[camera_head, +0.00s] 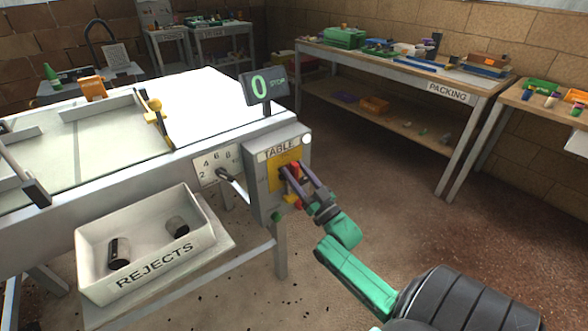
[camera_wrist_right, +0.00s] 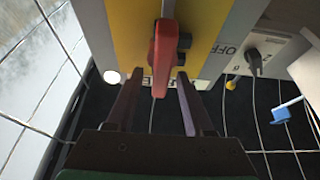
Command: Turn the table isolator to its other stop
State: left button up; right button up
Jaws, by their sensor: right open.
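The table isolator is a red handle (camera_wrist_right: 164,60) on a yellow plate (camera_wrist_right: 133,30), and "OFF" is printed beside the plate in the right wrist view. In the head view the yellow plate (camera_head: 275,182) is on the grey box labelled TABLE, and my gripper partly hides the handle. My right gripper (camera_head: 297,178) is open at the front of this plate. In the right wrist view its two fingers (camera_wrist_right: 158,76) stand on either side of the handle's lower end, with gaps showing. I cannot tell whether either finger touches it. My left gripper is not in view.
The REJECTS tray (camera_head: 205,248) holds two dark cylinders. The packing bench (camera_head: 400,68) stands behind, with open floor between.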

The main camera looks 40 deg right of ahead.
jog(key=shift+w+r, duration=0.15)
jog(key=shift+w, duration=0.4)
grip_shut()
